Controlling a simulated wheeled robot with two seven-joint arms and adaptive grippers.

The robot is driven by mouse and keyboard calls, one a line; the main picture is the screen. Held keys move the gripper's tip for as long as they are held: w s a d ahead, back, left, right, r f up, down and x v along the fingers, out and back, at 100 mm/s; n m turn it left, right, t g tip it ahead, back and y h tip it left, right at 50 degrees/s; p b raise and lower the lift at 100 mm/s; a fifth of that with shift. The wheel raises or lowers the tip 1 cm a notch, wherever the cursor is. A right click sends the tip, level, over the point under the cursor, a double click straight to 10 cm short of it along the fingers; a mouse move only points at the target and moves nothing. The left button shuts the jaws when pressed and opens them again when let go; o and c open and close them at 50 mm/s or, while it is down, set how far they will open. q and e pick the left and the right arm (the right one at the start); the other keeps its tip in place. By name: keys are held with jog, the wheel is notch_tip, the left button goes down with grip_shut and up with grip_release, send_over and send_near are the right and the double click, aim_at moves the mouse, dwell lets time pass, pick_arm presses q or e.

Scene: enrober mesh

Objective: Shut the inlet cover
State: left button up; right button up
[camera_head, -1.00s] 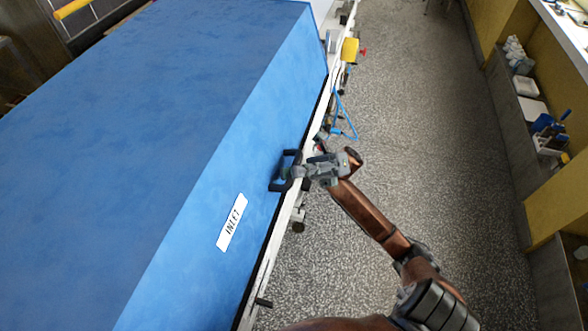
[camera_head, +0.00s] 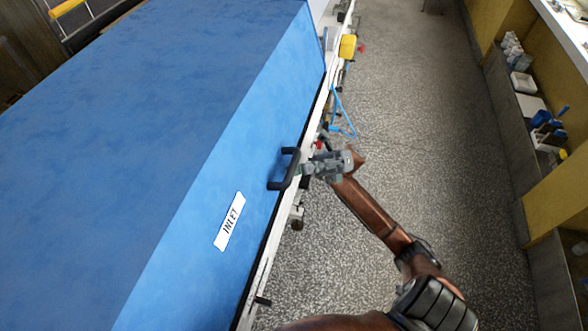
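The big blue inlet cover (camera_head: 215,165) fills the left and middle of the view. Its lower edge lies along the dark strip and white rail of the machine, with no clear gap showing. A white INLET label (camera_head: 229,221) and a black bar handle (camera_head: 286,169) are on its sloping front face. My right gripper (camera_head: 303,170) is just right of the handle, with its fingertips close to the bar but not around it. The fingers are too small to tell whether they are apart. My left gripper is not in view.
A yellow box (camera_head: 347,46) and a blue looped hose or bracket (camera_head: 342,115) are along the machine's side. The speckled floor (camera_head: 430,140) to the right is clear. A shelf unit with bottles and a blue-handled item (camera_head: 548,128) stands along the right edge.

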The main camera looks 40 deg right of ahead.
jog(key=v, duration=0.8)
jog(key=shift+d, duration=0.1)
